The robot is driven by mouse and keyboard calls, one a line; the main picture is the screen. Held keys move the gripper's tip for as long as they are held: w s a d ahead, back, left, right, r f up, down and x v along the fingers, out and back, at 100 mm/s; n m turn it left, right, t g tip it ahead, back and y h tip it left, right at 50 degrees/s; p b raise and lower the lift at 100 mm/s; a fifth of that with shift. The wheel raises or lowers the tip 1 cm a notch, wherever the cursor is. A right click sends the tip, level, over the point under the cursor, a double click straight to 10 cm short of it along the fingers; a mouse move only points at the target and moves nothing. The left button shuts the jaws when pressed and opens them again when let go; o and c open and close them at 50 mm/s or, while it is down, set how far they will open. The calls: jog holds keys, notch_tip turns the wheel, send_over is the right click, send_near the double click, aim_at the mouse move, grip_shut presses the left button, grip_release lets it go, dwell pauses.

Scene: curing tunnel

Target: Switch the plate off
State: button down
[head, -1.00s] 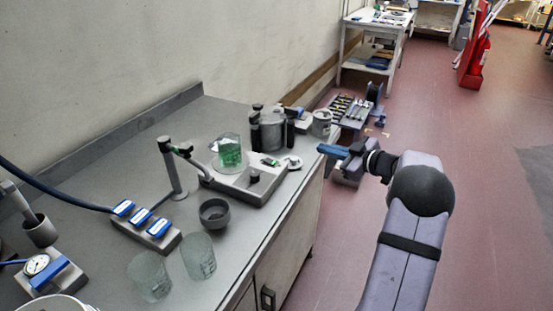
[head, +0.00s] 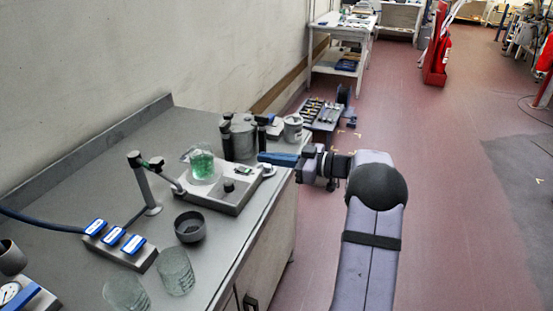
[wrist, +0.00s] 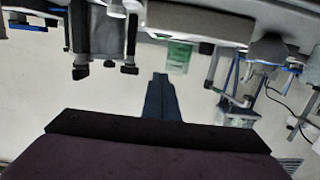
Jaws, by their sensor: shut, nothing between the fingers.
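The plate (head: 208,205) is a light grey flat unit on the bench, with a dark knob (head: 229,186) standing on its top and a small green-and-white panel (head: 243,170) near it. A glass beaker of green liquid (head: 202,165) stands on its far left part. My gripper (head: 262,157) has blue fingers, shut and empty, pointing left over the bench's right edge. It is right of the plate and apart from it. The wrist view looks upside down: the shut fingers (wrist: 160,76) point toward the green beaker (wrist: 179,54), and the knob cannot be made out there.
A grey canister with dark posts (head: 240,140) and a metal can (head: 293,128) stand behind the plate.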

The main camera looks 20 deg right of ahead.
send_over(248, 172)
jog(key=shift+s+d+f+p, duration=0.25)
jog(key=shift+f+p, duration=0.1)
jog(key=shift+p, duration=0.1)
notch_tip(248, 172, down, 2)
jog(key=shift+f, duration=0.25)
jog(key=shift+w+f, duration=0.1)
jog(key=shift+f, duration=0.7)
jog(key=shift+r, duration=0.1)
jog(key=p, duration=0.3)
jog(key=shift+a+r+g+h, duration=0.1)
jog(key=shift+r+g+h, duration=0.05)
jog(key=shift+g+h, duration=0.25)
jog(key=shift+w+a+f+p, duration=0.1)
jog(key=shift+f+p, duration=0.1)
jog(key=shift+p, duration=0.65)
jog(key=shift+f, duration=0.1)
jog(key=shift+f, duration=0.15)
